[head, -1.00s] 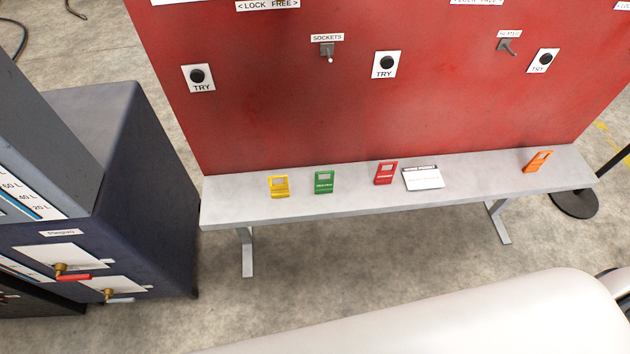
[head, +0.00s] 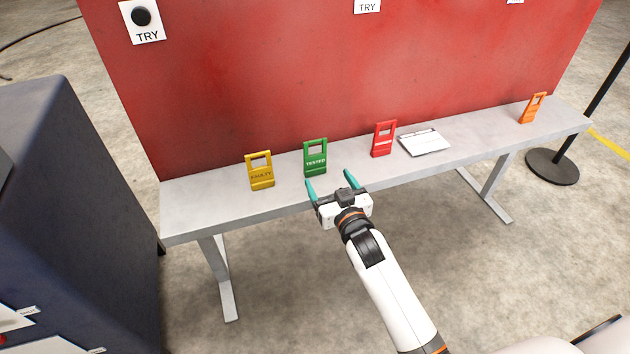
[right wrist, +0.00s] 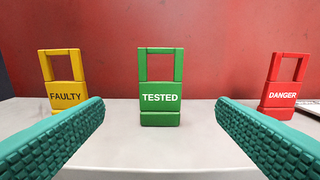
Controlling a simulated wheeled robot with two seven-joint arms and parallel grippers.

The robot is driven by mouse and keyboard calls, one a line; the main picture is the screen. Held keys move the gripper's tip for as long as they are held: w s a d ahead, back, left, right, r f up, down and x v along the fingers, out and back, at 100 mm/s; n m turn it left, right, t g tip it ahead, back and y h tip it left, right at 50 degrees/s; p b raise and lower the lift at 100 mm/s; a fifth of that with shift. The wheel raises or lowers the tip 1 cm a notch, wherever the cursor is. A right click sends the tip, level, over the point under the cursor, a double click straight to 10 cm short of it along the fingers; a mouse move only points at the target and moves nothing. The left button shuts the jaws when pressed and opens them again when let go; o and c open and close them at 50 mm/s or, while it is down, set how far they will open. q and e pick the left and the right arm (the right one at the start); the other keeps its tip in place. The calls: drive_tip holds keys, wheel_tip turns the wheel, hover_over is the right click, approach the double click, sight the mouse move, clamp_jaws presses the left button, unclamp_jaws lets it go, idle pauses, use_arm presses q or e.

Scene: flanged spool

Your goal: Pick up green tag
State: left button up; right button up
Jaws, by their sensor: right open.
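The green tag (head: 315,157), marked TESTED, stands upright on the grey bench, with a window in its upper part. In the right wrist view the green tag (right wrist: 160,88) is centred between and beyond my two teal fingers. My right gripper (head: 332,184) is open and empty, at the bench's front edge, just in front of the green tag and apart from it. The fingers of my right gripper (right wrist: 160,125) show at both sides of the wrist view. My left gripper is not in view.
A yellow FAULTY tag (head: 260,171) stands left of the green tag. A red DANGER tag (head: 384,139) stands to its right, then a white card (head: 424,142) and an orange tag (head: 533,108). The red panel (head: 300,70) rises behind the bench (head: 205,212).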

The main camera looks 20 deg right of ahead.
sight(315, 158)
drive_tip(key=shift+t, duration=0.3)
drive_tip(key=w+b, duration=0.1)
drive_tip(key=w, duration=0.2)
drive_tip(key=w+r, duration=0.1)
drive_tip(key=w, duration=0.3)
drive_tip(key=shift+w+a+r+b, duration=0.1)
drive_tip(key=shift+r+b, duration=0.1)
drive_tip(key=shift+b, duration=0.15)
drive_tip(key=w, duration=0.2)
drive_tip(key=w+b, duration=0.1)
drive_tip(key=w, duration=0.2)
drive_tip(key=shift+a+f, duration=0.15)
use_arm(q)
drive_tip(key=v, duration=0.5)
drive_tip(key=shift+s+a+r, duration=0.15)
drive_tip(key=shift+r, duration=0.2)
use_arm(e)
drive_tip(key=shift+c, duration=0.6)
drive_tip(key=c, duration=0.9)
